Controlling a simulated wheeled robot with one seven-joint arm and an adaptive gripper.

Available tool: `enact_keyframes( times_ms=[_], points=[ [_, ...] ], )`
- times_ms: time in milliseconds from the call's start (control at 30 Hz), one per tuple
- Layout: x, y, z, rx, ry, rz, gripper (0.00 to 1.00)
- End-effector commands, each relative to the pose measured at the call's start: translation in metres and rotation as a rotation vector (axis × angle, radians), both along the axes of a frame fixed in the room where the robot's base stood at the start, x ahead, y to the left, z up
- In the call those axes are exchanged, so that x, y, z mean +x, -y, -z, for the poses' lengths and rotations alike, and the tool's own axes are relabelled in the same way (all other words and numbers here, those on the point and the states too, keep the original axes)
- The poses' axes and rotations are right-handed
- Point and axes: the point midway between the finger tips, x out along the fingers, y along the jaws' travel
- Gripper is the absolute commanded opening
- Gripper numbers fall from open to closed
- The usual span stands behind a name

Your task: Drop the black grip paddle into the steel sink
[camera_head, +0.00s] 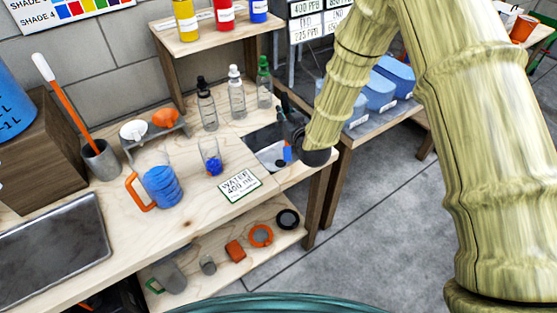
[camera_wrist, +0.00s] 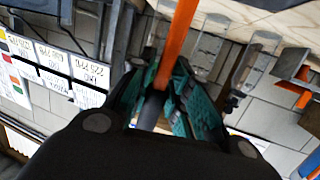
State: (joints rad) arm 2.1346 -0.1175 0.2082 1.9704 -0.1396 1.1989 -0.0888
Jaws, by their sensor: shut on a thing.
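Several bottles (camera_head: 237,92) stand behind. A grey cup (camera_head: 101,160) holds another orange stick. Blue bins (camera_head: 385,88) stand on the right.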

Motion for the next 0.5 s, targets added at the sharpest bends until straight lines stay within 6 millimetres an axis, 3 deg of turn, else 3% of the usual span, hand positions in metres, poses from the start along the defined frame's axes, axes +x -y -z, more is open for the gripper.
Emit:
enact_keyframes(
  times_ms=[200,500],
  points=[
    [0.000,0.000,0.024,0.000,0.000,0.000,0.00],
    [0.000,0.000,0.030,0.000,0.001,0.000,0.00]
  ],
)
